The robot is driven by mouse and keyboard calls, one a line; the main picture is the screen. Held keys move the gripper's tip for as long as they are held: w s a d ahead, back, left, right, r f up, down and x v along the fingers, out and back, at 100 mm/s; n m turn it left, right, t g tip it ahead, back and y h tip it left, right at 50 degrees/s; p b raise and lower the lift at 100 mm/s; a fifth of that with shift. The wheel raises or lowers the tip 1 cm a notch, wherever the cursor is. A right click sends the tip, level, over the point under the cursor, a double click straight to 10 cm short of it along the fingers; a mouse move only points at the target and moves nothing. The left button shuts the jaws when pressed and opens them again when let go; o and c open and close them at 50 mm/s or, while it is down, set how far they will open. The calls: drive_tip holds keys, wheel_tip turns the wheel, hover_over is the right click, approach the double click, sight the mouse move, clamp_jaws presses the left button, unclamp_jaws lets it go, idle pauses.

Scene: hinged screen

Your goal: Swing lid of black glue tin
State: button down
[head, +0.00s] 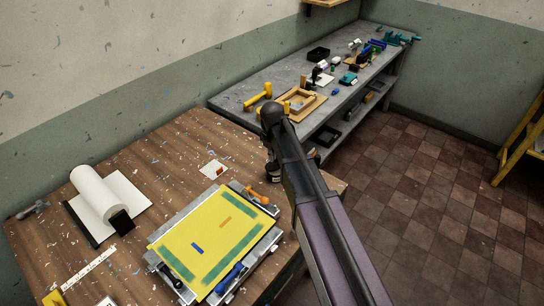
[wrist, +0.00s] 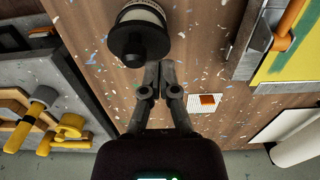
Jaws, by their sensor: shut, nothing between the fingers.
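The black glue tin (wrist: 138,42) is in the upper part of the wrist view, a round dark shape with a pale label band. In the head view, the tin (head: 272,172) shows in part at the table's far right edge, beside my arm, which hides the rest. I cannot tell how its lid stands. My gripper (wrist: 160,80) is shut and empty in the wrist view. Its fingertips appear just below and to the right of the tin; whether they touch it is unclear. The gripper is not clearly seen in the head view.
A yellow hinged screen (head: 215,235) lies on the speckled wooden table (head: 150,165). A small white card (head: 213,169) lies behind it, a white paper roll (head: 97,192) at left. A grey bench (head: 237,97) with several tools stands beyond.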

sight(272, 168)
drive_tip(key=shift+f+b, duration=1.25)
drive_tip(key=shift+f, duration=0.3)
drive_tip(key=shift+f+b, duration=0.45)
drive_tip(key=shift+r, duration=0.2)
wheel_tip(272, 168, up, 8)
drive_tip(key=p, duration=0.8)
drive_tip(key=shift+f, duration=0.15)
drive_tip(key=s+d+f+m+b, duration=0.2)
drive_tip(key=s+d+m, duration=0.8)
drive_tip(key=s+d, duration=0.8)
drive_tip(key=shift+s+d+f, duration=0.15)
drive_tip(key=shift+s, duration=0.4)
